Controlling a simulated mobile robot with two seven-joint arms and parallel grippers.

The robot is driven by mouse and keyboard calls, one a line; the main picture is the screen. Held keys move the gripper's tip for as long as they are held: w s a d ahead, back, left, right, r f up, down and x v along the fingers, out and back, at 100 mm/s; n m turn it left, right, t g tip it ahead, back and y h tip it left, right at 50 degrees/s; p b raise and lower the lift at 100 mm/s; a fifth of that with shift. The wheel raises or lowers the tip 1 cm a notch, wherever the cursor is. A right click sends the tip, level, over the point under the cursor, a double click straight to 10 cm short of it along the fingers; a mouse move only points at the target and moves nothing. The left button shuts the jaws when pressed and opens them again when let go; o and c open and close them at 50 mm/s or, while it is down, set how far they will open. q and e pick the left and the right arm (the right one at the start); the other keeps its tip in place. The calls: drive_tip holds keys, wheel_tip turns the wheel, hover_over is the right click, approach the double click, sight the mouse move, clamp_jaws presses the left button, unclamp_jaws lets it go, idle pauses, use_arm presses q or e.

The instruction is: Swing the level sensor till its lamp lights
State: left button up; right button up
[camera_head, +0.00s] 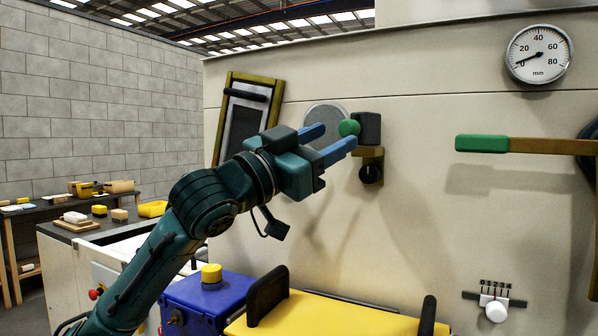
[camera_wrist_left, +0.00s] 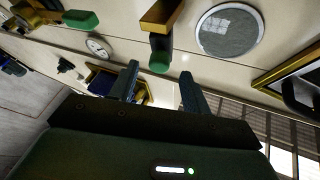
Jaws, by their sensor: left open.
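What looks like the level sensor is a dark box (camera_head: 369,127) with a green knob (camera_head: 349,127), set on a brass bracket (camera_head: 368,154) on the pale wall. A dark round piece (camera_head: 371,173) hangs below the bracket; I see no lit lamp on it. My left gripper (camera_head: 338,137) is open, its blue fingers pointing at the green knob. In the left wrist view the green knob (camera_wrist_left: 160,63) shows just beyond and between the two fingertips (camera_wrist_left: 160,78). Whether a finger touches it I cannot tell. My right gripper is not in view.
A round grey window (camera_head: 325,116) and a framed panel (camera_head: 246,122) are behind my gripper. A green-handled bar (camera_head: 481,143) sticks out at the right, below a gauge (camera_head: 539,54). A yellow lid (camera_head: 330,316) and a blue box (camera_head: 207,300) are below.

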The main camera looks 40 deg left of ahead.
use_arm(q)
drive_tip(key=b+v, duration=0.3)
drive_tip(key=v, duration=0.3)
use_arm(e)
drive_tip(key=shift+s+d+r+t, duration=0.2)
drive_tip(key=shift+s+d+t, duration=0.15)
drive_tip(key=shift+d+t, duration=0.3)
